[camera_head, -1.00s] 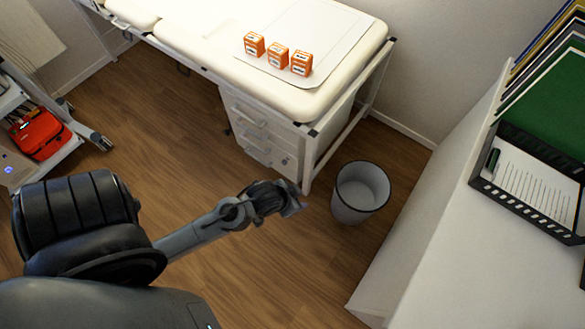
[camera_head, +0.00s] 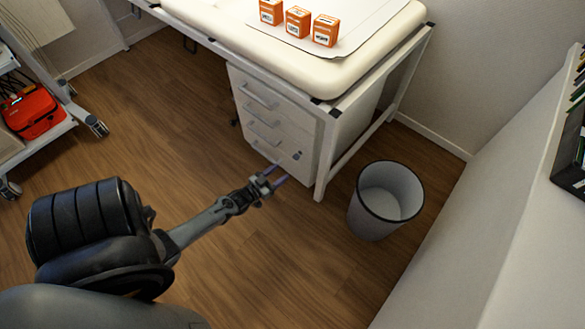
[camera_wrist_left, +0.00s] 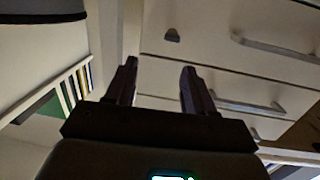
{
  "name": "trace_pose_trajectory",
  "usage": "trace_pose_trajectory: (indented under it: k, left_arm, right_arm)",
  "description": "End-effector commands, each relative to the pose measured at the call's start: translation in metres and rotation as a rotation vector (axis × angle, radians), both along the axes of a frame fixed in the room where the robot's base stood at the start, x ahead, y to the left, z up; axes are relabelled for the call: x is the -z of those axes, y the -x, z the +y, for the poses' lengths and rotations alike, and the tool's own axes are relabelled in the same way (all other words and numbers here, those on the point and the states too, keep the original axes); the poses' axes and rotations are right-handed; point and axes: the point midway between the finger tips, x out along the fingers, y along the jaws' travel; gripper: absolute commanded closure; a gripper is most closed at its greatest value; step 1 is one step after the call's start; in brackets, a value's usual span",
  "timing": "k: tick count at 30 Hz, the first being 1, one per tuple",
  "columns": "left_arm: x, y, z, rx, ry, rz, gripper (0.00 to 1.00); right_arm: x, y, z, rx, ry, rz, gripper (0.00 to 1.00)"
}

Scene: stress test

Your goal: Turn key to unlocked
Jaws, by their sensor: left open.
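A white drawer cabinet (camera_head: 262,118) stands under the padded table. A small dark key or lock (camera_head: 297,155) sits on its front, near the right edge of the lowest drawer. It also shows in the left wrist view (camera_wrist_left: 172,36), just beyond the fingertips; which way it is turned is too small to tell. My left gripper (camera_head: 276,175) is in front of the cabinet, a little below and left of the key in the head view. Its two fingers (camera_wrist_left: 159,66) are apart, with nothing between them. My right gripper is in neither view.
A white waste bin (camera_head: 386,200) stands right of the table leg (camera_head: 327,155). A cart with a red case (camera_head: 34,110) is at the left. The wooden floor before the cabinet is clear.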

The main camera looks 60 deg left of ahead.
Motion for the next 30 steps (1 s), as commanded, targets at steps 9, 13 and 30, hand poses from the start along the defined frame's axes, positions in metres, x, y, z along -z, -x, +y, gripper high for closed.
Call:
trace_pose_trajectory:
  k: [9, 13, 30]
  left_arm:
    - [0.018, 0.005, 0.017, -0.019, 0.001, -0.090, 0.46]
    - [0.019, -0.011, 0.020, -0.019, 0.001, -0.091, 0.46]
    - [0.018, -0.085, 0.038, -0.019, 0.000, -0.088, 0.46]
  right_arm:
    - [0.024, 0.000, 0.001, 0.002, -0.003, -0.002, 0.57]
    - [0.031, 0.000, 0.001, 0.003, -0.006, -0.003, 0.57]
    - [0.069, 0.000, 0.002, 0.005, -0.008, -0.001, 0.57]
